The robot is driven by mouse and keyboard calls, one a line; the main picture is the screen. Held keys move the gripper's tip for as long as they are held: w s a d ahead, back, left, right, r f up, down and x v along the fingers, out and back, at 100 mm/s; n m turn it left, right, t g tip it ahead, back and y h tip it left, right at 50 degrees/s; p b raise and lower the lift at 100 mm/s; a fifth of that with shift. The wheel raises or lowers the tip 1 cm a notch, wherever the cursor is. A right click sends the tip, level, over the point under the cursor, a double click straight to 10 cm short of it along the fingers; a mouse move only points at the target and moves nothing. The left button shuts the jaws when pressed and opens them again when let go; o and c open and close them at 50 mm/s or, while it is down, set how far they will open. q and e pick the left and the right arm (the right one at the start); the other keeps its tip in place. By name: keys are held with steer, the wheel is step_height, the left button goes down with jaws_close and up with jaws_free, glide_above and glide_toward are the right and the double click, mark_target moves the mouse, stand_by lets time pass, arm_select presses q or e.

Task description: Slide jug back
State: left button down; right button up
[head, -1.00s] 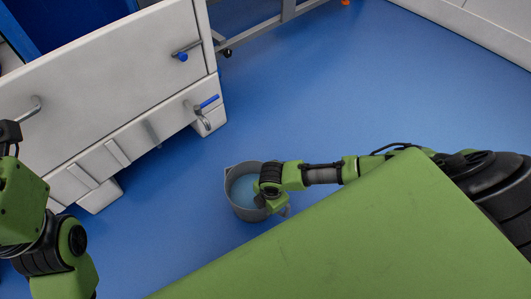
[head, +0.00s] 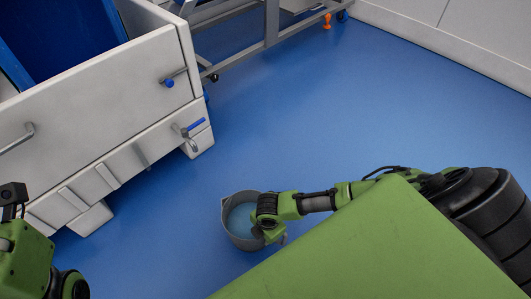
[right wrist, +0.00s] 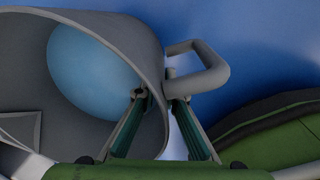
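The jug (head: 229,225) is a grey open vessel with blue liquid inside, on or just above the blue floor in the head view. In the right wrist view its grey wall (right wrist: 60,25) fills the left side and its looped handle (right wrist: 213,68) sticks out to the right. My right gripper (head: 268,226) is at the jug's right side. In the right wrist view its fingers (right wrist: 156,88) straddle the wall beside the handle, one inside and one outside, tips close against it. My left gripper is not clearly seen; part of my left arm is at the lower left.
A white tub carrier (head: 85,95) with grey handles and a blue-handled tap (head: 193,127) stands at the left. A grey metal frame (head: 235,50) with castors is at the back, with an orange item (head: 327,21) beside it. The blue floor (head: 310,110) between is clear.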

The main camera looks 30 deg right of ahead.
steer(key=shift+o, duration=0.8)
steer(key=shift+r, duration=0.1)
steer(key=shift+r, duration=0.35)
step_height(320, 180, up, 11)
steer(key=shift+s, duration=0.4)
